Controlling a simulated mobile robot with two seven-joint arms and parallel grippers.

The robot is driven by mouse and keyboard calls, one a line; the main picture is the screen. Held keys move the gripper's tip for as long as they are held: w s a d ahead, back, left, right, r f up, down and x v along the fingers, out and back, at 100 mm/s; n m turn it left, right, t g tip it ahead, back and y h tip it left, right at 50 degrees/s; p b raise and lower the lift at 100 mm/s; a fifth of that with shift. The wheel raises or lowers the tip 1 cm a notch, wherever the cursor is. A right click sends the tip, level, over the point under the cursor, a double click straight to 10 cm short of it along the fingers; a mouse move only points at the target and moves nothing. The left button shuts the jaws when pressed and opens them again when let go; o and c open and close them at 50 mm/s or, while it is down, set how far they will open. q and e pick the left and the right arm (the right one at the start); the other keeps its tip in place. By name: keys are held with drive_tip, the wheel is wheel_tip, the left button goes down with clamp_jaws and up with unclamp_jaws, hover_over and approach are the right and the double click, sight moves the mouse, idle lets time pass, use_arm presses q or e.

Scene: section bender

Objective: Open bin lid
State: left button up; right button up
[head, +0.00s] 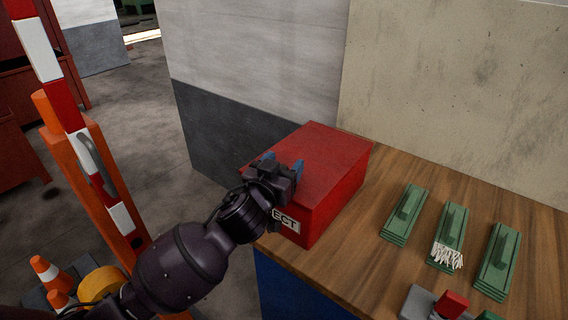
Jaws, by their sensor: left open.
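A red box-shaped bin (330,175) stands on the left end of the wooden bench top, against the wall. Its flat red top looks closed; I cannot make out a lid seam. A white label (287,220) on its front face reads "ECT", partly covered by my gripper. My left gripper (283,163) is over the bin's left front part, with its blue-tipped fingers apart and nothing between them. I cannot tell whether the fingers touch the top. The gripper and wrist hide the bin's front left corner. My right gripper is out of view.
Several green blocks lie on the wooden bench (365,245) right of the bin, one green block (447,235) with white strands. A red-and-grey item (448,304) is at the front. A striped barrier (80,130) and orange cones (45,270) stand left. The bench between bin and blocks is clear.

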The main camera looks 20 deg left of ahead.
use_arm(q)
drive_tip(key=shift+w, duration=0.25)
drive_tip(key=shift+c, duration=0.4)
clamp_jaws()
drive_tip(key=shift+r, duration=0.1)
